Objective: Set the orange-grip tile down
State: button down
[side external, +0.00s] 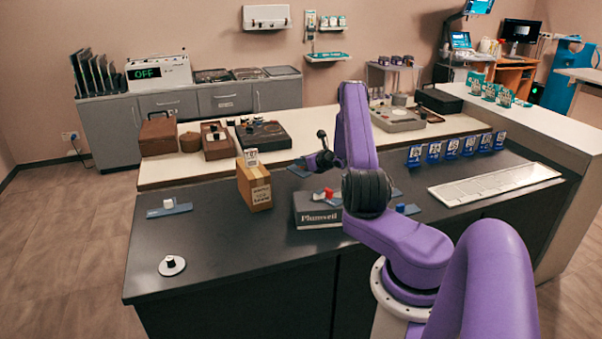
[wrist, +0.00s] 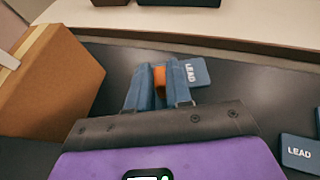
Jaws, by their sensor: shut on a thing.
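The orange-grip tile (wrist: 196,74) is a flat blue-grey plate marked LEAD with an upright orange grip (wrist: 160,76). My gripper (wrist: 157,82) is shut on that grip, one blue finger on each side. In the side view my gripper (side external: 308,163) is low over the far part of the dark counter, right of the cardboard box. A blue tile edge (side external: 297,172) shows there. My fingers hide part of the tile, and I cannot tell whether it touches the counter.
The cardboard box (side external: 254,188) stands close to my gripper's left. A grey Plumwell box (side external: 312,213) carries a red-grip tile (side external: 327,196). A white-grip tile (side external: 168,208) lies left, a blue-grip tile (side external: 407,209) right. Another LEAD tile (wrist: 300,153) shows in the wrist view. The counter's front left is mostly clear.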

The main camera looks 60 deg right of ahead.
jog(key=f, duration=0.1)
jog(key=w+d+f, duration=0.1)
jog(key=d+f, duration=0.1)
jog(key=shift+w, duration=0.4)
jog(key=shift+a+f, duration=0.1)
jog(key=shift+f, duration=1.4)
jog(key=shift+f, duration=0.15)
jog(key=c, duration=1)
grip_release()
jog(key=shift+c, duration=0.2)
jog(key=shift+s+r, duration=0.15)
jog(key=shift+r, duration=0.1)
jog(key=v, duration=1.1)
jog(key=shift+s+a+r, duration=0.1)
jog(key=shift+s+a, duration=0.15)
jog(key=shift+s, duration=0.05)
